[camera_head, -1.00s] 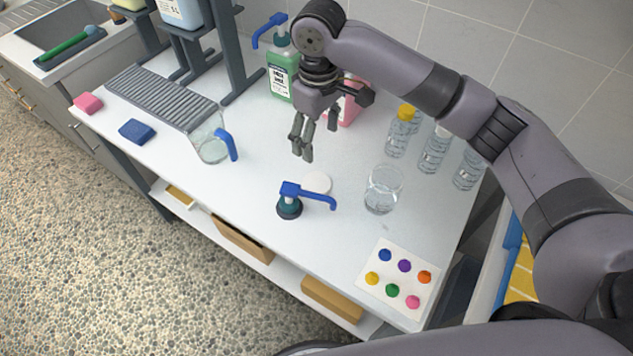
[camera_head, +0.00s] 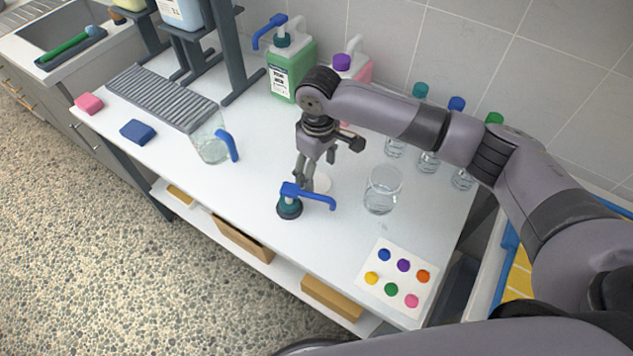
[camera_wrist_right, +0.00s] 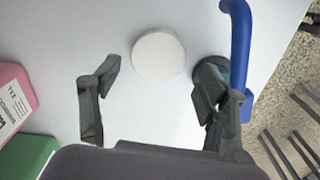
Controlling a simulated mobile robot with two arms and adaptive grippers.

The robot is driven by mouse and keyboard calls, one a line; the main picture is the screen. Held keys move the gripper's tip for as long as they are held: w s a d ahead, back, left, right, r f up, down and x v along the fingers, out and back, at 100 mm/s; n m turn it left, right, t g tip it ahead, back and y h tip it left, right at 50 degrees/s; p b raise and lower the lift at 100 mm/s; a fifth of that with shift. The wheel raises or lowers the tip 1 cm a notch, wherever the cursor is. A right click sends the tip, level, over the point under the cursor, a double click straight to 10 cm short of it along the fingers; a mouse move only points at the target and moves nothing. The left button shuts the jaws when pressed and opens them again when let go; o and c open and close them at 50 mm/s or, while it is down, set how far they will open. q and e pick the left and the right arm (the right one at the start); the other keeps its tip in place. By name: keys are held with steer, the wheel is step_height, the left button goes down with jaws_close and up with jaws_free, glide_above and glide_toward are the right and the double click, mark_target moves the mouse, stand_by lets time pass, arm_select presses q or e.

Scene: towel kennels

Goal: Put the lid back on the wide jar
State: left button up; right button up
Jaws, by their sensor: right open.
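The lid looks like a flat white disc (camera_head: 323,184) lying on the white bench. It shows whole in the right wrist view (camera_wrist_right: 158,55). The wide jar (camera_head: 383,192) is a clear glass vessel standing upright to the right of the disc, its top uncovered. My right gripper (camera_head: 305,180) points down just beside and above the disc, open and empty. In the wrist view the disc lies ahead of the gap between the open fingers (camera_wrist_right: 160,78), apart from both. The gripper and pump partly cover the disc in the head view. My left gripper is not in view.
A blue pump head with a dark collar (camera_head: 289,206) stands close by the disc, its spout reaching right. Several bottles (camera_head: 428,160) stand behind the jar. A colour-dot card (camera_head: 398,277) lies in front. A glass jug with a blue handle (camera_head: 211,148) stands left.

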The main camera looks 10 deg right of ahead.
mark_target(319, 185)
step_height(319, 185, down, 5)
steer(key=shift+d+r+p, duration=0.1)
steer(key=shift+p, duration=0.2)
steer(key=shift+c, duration=0.3)
steer(key=c, duration=0.4)
